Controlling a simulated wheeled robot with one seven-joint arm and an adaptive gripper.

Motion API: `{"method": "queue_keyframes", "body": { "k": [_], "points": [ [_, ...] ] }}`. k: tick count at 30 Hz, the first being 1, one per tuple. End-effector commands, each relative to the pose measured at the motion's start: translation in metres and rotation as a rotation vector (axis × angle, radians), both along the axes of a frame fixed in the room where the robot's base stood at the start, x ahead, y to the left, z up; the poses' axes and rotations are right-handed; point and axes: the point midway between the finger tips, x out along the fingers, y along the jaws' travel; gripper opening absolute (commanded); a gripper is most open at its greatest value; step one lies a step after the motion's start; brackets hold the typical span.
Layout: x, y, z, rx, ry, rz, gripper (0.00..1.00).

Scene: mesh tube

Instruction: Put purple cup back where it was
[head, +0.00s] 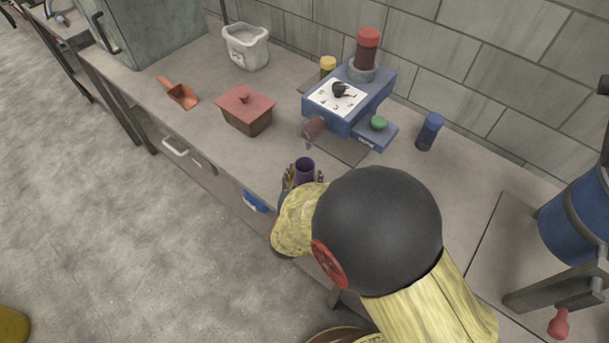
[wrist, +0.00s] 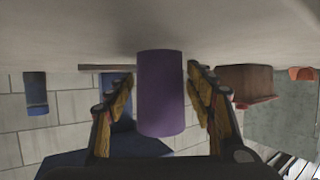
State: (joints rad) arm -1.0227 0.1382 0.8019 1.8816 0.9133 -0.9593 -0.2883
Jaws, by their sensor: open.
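The purple cup (head: 305,166) stands upright on the counter near its front edge, in front of the blue machine. My gripper (head: 303,177) is around it, with one finger on each side. In the wrist view, which is upside down, the purple cup (wrist: 161,95) sits between the two fingers of my gripper (wrist: 161,75). Gaps show on both sides of the cup, so the fingers are open and not closed on it. My arm hides part of the counter to the right of the cup in the head view.
The blue machine (head: 344,100) with a dial stands behind the cup. A blue bottle (head: 430,131) is to its right. A red-lidded box (head: 246,109), an orange scoop (head: 178,93) and a white bucket (head: 246,46) are to the left. Counter between box and cup is clear.

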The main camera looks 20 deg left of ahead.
Motion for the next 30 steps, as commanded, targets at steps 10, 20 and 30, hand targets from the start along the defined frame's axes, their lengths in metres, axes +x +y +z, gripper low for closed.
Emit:
{"method": "queue_keyframes", "body": {
  "k": [10,20,30],
  "points": [
    [-0.016,-0.003,0.011,0.000,0.001,0.002,0.54],
    [-0.076,-0.017,0.038,0.000,0.000,0.005,0.54],
    [-0.107,-0.026,0.049,0.000,0.000,0.000,0.54]
  ]
}}
